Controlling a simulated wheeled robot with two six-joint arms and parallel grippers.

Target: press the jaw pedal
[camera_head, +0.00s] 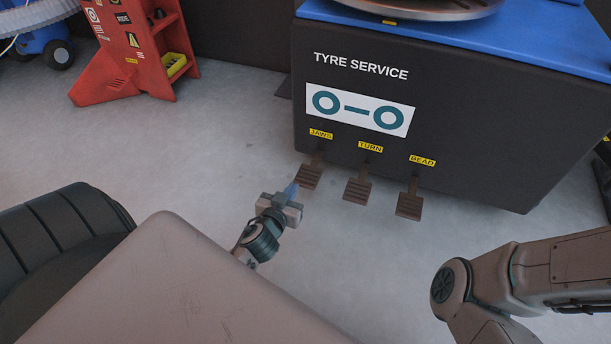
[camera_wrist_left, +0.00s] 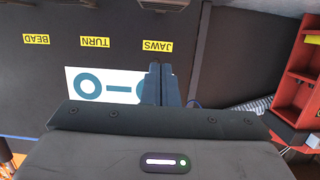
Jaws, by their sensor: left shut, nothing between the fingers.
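The jaw pedal (camera_head: 309,177) is a brown ribbed foot pedal below the yellow JAWS label (camera_head: 320,134), leftmost in the row on the tyre machine (camera_head: 460,120). My left gripper (camera_head: 292,190) is shut and empty, with its bluish fingertips just left of and near the pedal in the head view. Whether they touch it I cannot tell. In the left wrist view, which is upside down, the closed fingers (camera_wrist_left: 161,85) point toward the JAWS label (camera_wrist_left: 157,46), and part of the jaw pedal (camera_wrist_left: 163,5) shows at the top edge. My right arm shows at lower right; its gripper is out of view.
The turn pedal (camera_head: 357,189) and bead pedal (camera_head: 409,205) stand to the right of the jaw pedal. A red stand (camera_head: 130,50) is at the upper left and a dark tyre (camera_head: 60,240) at the left. The grey floor (camera_head: 220,130) left of the machine is clear.

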